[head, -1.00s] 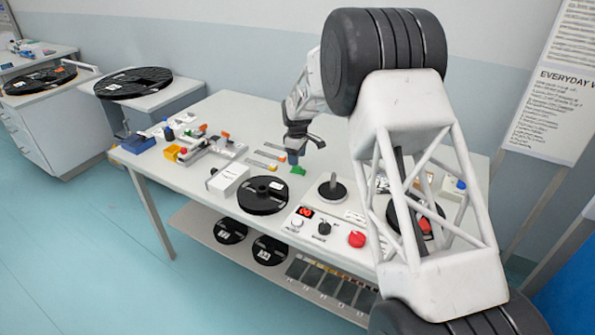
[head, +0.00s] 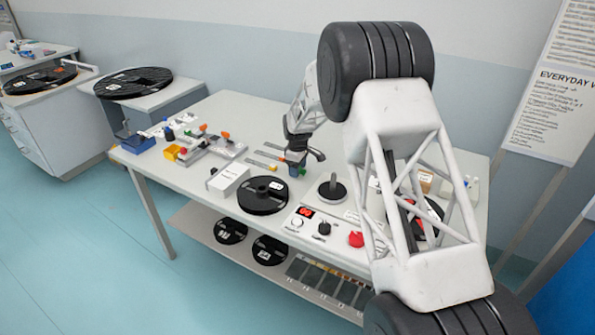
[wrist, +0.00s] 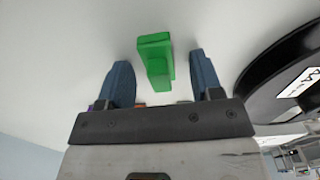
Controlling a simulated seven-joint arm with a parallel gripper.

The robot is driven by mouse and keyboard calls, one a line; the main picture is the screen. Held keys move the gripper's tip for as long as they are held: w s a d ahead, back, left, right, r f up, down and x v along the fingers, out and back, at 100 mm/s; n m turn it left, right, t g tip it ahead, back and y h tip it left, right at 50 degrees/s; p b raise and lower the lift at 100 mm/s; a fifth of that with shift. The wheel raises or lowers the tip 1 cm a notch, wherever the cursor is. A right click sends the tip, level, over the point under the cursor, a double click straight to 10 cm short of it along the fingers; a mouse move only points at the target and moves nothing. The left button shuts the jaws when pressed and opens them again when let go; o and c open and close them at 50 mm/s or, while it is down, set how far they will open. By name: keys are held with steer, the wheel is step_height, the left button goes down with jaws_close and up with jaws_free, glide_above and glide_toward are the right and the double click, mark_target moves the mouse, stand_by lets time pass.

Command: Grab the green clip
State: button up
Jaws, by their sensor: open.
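The green clip (wrist: 156,60) lies on the white table, seen in the wrist view just beyond and between my fingertips. It is a small bright green block with a narrower part toward me. My gripper (wrist: 160,80) is open, with one blue finger on each side of the clip's line and neither visibly touching it. In the head view my gripper (head: 298,168) is low over the table, behind the black reel, and largely hides the clip.
A black reel (head: 263,207) lies close by; a reel edge also shows at right in the wrist view (wrist: 290,80). A white box (head: 228,180) stands left of it.

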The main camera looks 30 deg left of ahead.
steer(key=c, duration=1)
steer(key=shift+r, duration=0.15)
steer(key=shift+r, duration=0.45)
step_height(320, 180, up, 3)
steer(key=shift+s+d+f, duration=0.1)
steer(key=shift+f, duration=0.1)
steer(key=s+d, duration=0.3)
steer(key=s, duration=0.1)
steer(key=s+d, duration=0.3)
steer(key=s, duration=0.1)
steer(key=s+d+r, duration=0.1)
steer(key=s+d, duration=0.3)
steer(key=shift+r, duration=0.1)
